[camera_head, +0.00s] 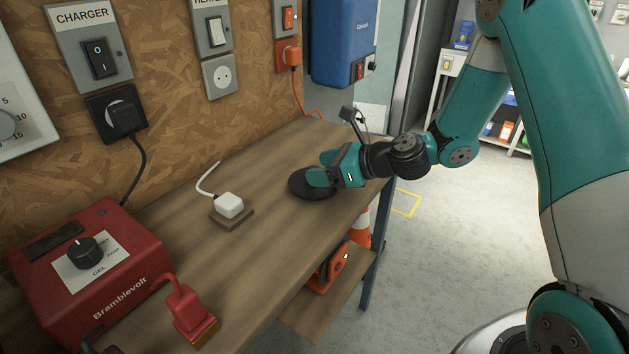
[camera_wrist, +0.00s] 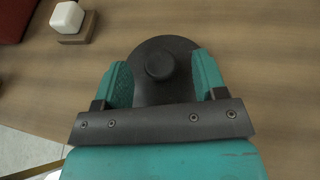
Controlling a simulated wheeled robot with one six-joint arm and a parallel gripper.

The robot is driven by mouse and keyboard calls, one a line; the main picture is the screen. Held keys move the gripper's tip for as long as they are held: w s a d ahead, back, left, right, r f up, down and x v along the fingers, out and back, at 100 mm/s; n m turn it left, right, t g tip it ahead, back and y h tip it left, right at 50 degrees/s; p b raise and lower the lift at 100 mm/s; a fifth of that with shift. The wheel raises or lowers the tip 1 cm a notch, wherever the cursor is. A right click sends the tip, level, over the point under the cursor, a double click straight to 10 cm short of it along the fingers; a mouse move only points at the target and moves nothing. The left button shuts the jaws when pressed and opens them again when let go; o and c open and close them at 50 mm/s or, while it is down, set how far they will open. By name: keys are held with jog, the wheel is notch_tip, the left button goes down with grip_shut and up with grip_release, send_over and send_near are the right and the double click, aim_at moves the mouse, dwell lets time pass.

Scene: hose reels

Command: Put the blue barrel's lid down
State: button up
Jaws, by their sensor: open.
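A round black lid (camera_head: 304,190) with a short knob lies flat on the wooden workbench near its right end. In the wrist view the lid (camera_wrist: 150,46) shows as a dark disc with its knob (camera_wrist: 160,67) in the middle. My gripper (camera_head: 321,172) is over the lid. In the wrist view its two teal fingers (camera_wrist: 162,72) stand apart on either side of the knob, with gaps between them and it. The gripper is open and holds nothing. Part of the lid is hidden behind my gripper. I see no blue barrel in either view.
The workbench (camera_head: 255,255) also bears a white plug (camera_head: 230,204) on a small wooden block, a red charger box (camera_head: 90,270) and a red plug (camera_head: 190,310). A blue box (camera_head: 342,40) hangs on the wall behind. The bench is bare between the white plug and the lid.

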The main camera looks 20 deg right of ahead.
jog(key=shift+x, duration=1.2)
jog(key=c, duration=1.1)
jog(key=shift+o, duration=0.2)
